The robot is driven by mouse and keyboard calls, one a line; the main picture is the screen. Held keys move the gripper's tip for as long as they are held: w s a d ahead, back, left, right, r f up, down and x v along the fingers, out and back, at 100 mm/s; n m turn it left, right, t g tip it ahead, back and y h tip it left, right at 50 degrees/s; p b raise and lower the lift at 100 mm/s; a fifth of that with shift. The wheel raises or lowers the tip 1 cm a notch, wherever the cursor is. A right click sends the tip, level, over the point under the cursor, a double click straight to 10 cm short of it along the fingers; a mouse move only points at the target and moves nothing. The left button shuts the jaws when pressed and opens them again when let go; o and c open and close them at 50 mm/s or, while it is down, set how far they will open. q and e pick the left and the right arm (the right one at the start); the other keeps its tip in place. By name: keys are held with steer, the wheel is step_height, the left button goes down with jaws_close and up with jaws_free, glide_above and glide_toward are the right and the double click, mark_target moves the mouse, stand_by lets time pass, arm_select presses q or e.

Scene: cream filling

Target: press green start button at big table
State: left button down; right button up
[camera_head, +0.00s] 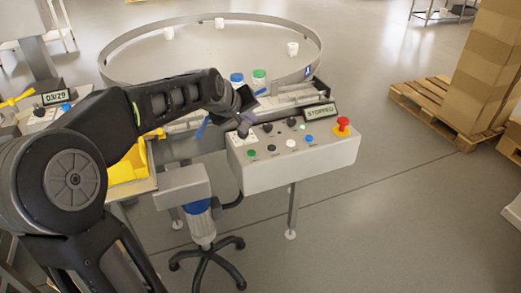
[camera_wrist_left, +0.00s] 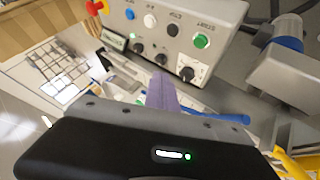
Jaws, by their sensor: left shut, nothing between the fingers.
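The green start button (camera_head: 251,153) is at the left end of the lower button row on a grey control box (camera_head: 305,165). It also shows in the left wrist view (camera_wrist_left: 201,41), near the box's corner. My left gripper (camera_head: 243,131) is above the box's left end, a little behind the button; its fingers are shut and empty. In the left wrist view the purple fingers (camera_wrist_left: 161,92) point toward the box and appear apart from the green button. My right gripper is not in view.
Black, white and blue (camera_head: 309,139) buttons share the row, with a red mushroom button (camera_head: 342,125) at right. Dark knobs (camera_head: 267,128) sit behind. The display (camera_head: 320,112) reads STOPPED. A large round table (camera_head: 130,45) with white cups stands behind.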

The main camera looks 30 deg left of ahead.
mark_target(250, 154)
arm_select(q)
steer(key=shift+a+r, duration=0.15)
step_height(250, 154, down, 9)
steer(key=b, duration=0.7)
stand_by(2.2)
steer(key=shift+f+b, duration=0.3)
steer(key=shift+f, duration=0.1)
